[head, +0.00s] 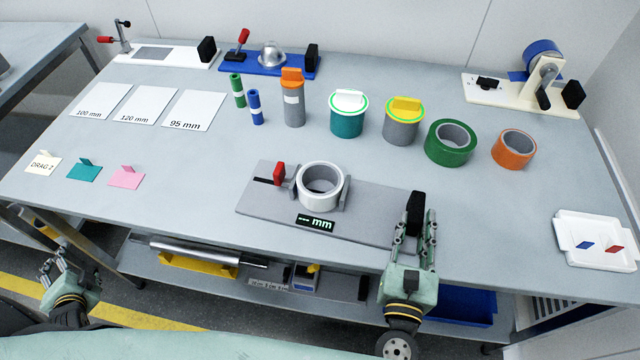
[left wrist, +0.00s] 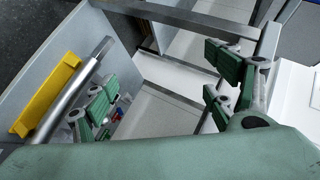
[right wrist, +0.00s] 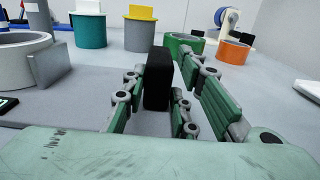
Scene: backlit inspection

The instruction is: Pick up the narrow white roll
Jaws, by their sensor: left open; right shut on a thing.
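The white roll (head: 317,202) stands with its hole facing up on a grey measuring fixture (head: 375,215), between two upright grey jaws. It also shows at the left of the right wrist view (right wrist: 14,72), partly cut off. My right gripper (head: 416,228) is to the right of the roll, apart from it. It is shut on a black upright block (head: 416,200) at the fixture's right end; the block also shows between the fingers in the right wrist view (right wrist: 157,75). My left gripper (head: 60,265) is open and empty, low beyond the table's front left edge.
Behind the roll stand a teal canister (head: 347,122), a grey canister (head: 401,128), a green roll (head: 449,150) and an orange roll (head: 514,150). A red clamp (head: 279,174) is at the roll's left. A white tray (head: 570,252) is at far right.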

